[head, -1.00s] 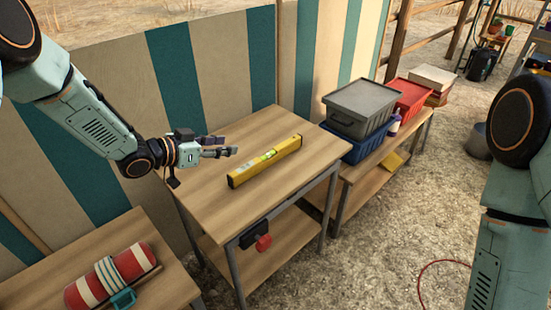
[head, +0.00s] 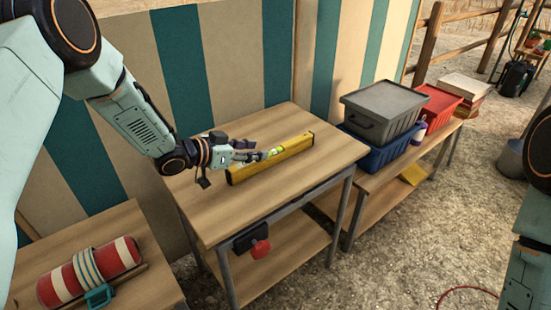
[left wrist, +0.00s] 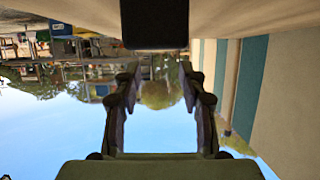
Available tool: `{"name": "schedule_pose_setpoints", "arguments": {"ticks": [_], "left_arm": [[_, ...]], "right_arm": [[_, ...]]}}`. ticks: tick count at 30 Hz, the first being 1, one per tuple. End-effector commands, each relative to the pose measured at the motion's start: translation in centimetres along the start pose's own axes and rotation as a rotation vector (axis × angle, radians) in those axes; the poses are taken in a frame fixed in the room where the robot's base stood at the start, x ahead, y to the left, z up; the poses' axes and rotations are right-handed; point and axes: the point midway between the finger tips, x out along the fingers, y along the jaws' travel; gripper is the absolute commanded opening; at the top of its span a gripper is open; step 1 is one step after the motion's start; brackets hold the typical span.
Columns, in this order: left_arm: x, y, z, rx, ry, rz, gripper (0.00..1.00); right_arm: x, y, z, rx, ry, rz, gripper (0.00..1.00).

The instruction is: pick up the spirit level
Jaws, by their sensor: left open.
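The yellow spirit level (head: 296,146) lies slantwise on the wooden table top, its near end toward the lower left. My left gripper (head: 262,154) reaches in from the left, its fingers in front of the level's middle in the head view and hiding part of it. It is open; I cannot tell whether it touches the level. In the left wrist view the two fingers (left wrist: 158,78) stand apart with background between them, and I cannot make out the level there. My right gripper is out of view.
The wooden table (head: 225,215) has clear room around the level. A red-and-white striped roll (head: 70,283) lies on a lower table at left. Grey (head: 380,105), blue (head: 385,155) and red (head: 437,104) bins stand on a bench at right. A striped wall (head: 230,60) runs behind.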

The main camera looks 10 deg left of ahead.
Motion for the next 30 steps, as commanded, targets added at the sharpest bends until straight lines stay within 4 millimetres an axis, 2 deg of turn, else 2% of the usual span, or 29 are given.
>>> {"name": "schedule_pose_setpoints", "arguments": {"ticks": [6, 9, 13, 19, 30], "left_arm": [[3.2, 0.3, 0.6, 0.002, -0.001, 0.002, 0.41], [4.4, 0.3, 0.5, 0.002, -0.002, 0.001, 0.41], [5.2, 0.3, 0.3, 0.000, 0.000, 0.000, 0.41], [5.3, 0.2, 0.1, -0.001, 0.000, 0.000, 0.41], [5.3, 0.2, 0.1, -0.001, 0.000, 0.000, 0.11]], "right_arm": [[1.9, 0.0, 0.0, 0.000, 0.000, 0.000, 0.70], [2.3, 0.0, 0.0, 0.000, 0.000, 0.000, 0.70], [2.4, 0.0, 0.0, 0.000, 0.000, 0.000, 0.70], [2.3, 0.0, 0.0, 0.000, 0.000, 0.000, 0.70], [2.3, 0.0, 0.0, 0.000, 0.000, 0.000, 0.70]]}}
